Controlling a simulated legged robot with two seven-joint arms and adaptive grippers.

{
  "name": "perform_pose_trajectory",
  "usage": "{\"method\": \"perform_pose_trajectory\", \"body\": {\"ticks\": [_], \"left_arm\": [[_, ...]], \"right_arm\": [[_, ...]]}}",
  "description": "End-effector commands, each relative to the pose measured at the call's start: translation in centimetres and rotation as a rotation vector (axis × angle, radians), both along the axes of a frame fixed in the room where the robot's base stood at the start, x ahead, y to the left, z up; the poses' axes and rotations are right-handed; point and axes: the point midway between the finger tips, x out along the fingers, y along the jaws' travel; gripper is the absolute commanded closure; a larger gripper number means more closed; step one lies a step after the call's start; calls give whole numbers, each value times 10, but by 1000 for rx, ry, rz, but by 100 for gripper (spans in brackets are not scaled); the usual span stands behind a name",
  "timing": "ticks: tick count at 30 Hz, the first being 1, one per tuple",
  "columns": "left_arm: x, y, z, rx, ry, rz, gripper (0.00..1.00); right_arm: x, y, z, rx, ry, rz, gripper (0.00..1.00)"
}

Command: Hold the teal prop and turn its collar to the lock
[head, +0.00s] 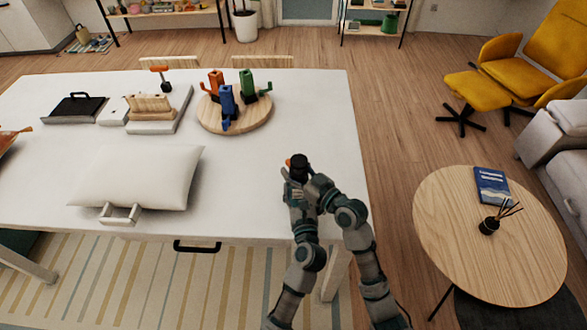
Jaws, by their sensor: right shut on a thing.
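My right gripper (298,168) is over the right part of the white table, near its front edge. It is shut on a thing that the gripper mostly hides. A small orange part (288,162) shows beside the gripper's dark end; I cannot tell what it belongs to. My left arm reaches the same spot, and its gripper (293,188) is close against the right one; its fingers cannot be made out. I cannot make out a teal prop or its collar.
On the white table (250,200) a round wooden board (240,128) carries orange (214,82), blue (228,102) and green (247,84) pieces. A white cushion (140,177) lies front left. A round side table (440,235) stands at right. The tabletop between board and grippers is clear.

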Motion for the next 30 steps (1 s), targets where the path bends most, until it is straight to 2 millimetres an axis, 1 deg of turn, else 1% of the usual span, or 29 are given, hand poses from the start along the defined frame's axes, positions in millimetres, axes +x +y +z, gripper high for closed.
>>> {"method": "perform_pose_trajectory", "body": {"ticks": [1, 30], "left_arm": [[1, 6, 2, -1, -4, 15, 100], [1, 6, 2, -2, -4, 14, 100]], "right_arm": [[3, -5, -7, -11, 9, -15, 84], [4, -6, -5, -8, 3, -44, 83]]}}
